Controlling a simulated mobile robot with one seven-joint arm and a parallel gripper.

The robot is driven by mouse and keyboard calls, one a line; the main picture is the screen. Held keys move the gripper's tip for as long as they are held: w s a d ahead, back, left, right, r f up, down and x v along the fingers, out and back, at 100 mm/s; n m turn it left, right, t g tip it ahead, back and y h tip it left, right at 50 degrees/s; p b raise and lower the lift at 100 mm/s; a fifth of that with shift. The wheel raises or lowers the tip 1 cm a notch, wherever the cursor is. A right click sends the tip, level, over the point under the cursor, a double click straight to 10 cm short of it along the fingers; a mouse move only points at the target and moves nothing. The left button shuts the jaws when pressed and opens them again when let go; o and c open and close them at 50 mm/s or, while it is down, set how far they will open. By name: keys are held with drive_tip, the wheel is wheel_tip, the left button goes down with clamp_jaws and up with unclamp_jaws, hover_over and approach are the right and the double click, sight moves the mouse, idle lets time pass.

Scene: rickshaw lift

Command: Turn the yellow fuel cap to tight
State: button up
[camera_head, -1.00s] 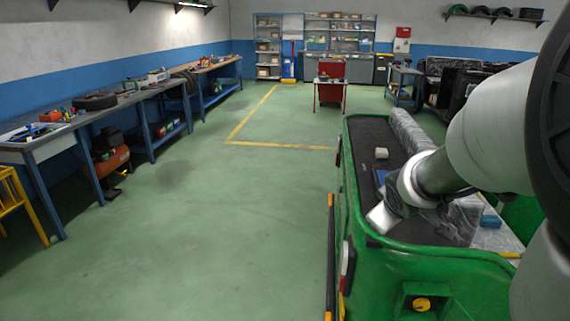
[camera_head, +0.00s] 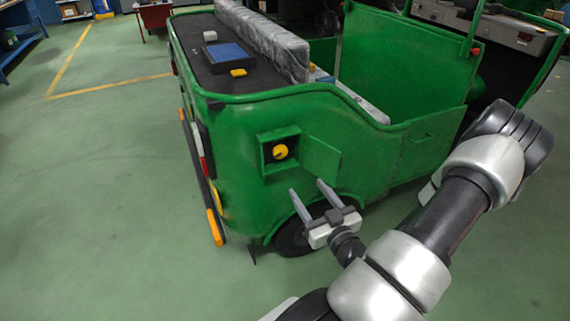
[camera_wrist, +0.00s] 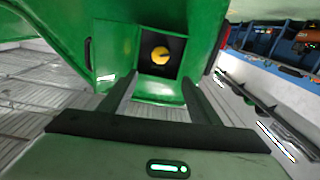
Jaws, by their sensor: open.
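The yellow fuel cap (camera_head: 280,152) sits inside a square recess in the green rickshaw's (camera_head: 365,140) rear body. It also shows in the wrist view (camera_wrist: 160,55), round with a dark bar or slot across it. The small green flap (camera_head: 322,158) stands open to the right of the recess in the head view. My gripper (camera_head: 309,190) is open and empty, below and in front of the recess, apart from the cap. In the wrist view the two fingers (camera_wrist: 155,90) point toward the recess, with the cap beyond and between them.
The rickshaw's rear wheel (camera_head: 292,238) is below the recess. A blue box (camera_head: 228,53) and a yellow block (camera_head: 238,73) lie on the dark rear deck (camera_head: 205,62). The green floor (camera_head: 110,200) to the left is clear.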

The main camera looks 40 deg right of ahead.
sight(281, 152)
drive_tip(key=b+x, duration=0.1)
drive_tip(key=x, duration=1.6)
drive_tip(key=shift+w+a+b, duration=0.1)
drive_tip(key=shift+a+b, duration=0.05)
drive_tip(key=shift+b, duration=0.15)
drive_tip(key=c, duration=1.1)
drive_tip(key=shift+o, duration=0.2)
